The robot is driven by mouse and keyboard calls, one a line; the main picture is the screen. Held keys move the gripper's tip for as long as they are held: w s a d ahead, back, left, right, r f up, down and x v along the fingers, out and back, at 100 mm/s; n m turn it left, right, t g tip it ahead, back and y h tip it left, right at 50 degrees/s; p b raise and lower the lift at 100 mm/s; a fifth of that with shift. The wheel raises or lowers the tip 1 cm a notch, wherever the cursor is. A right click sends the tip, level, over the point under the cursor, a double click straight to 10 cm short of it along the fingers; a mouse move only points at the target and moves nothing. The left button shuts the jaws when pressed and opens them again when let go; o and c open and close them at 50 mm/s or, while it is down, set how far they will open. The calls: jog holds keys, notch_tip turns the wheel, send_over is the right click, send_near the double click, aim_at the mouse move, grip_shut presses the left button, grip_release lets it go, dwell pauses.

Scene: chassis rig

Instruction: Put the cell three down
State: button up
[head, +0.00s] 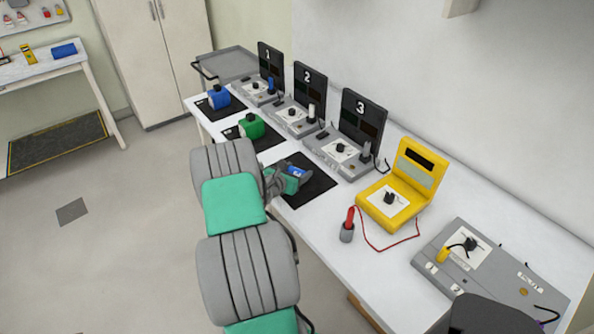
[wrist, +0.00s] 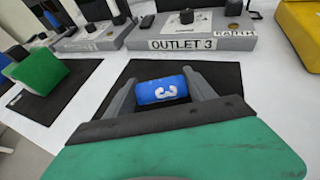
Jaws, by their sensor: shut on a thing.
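Cell three, a blue block with a white 3 on it (wrist: 160,92), sits between the two grey fingers of my gripper (wrist: 161,84) in the wrist view. In the head view only a small blue part of the cell (head: 297,171) shows past my gripper (head: 290,178). My gripper is shut on the cell. It is over the black mat (wrist: 225,78) in front of the outlet 3 unit (wrist: 180,42); this mat also shows in the head view (head: 318,187). I cannot tell whether the cell touches the mat.
A green block (head: 251,126) and a blue block (head: 219,97) sit on the mats to the left, before units 2 and 1. A yellow tester (head: 405,185) with a red probe (head: 350,218) stands to the right. A grey panel (head: 490,275) lies further right. My arm hides part of the table's front edge.

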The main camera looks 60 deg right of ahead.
jog(key=shift+f, duration=0.15)
jog(key=o, duration=1.6)
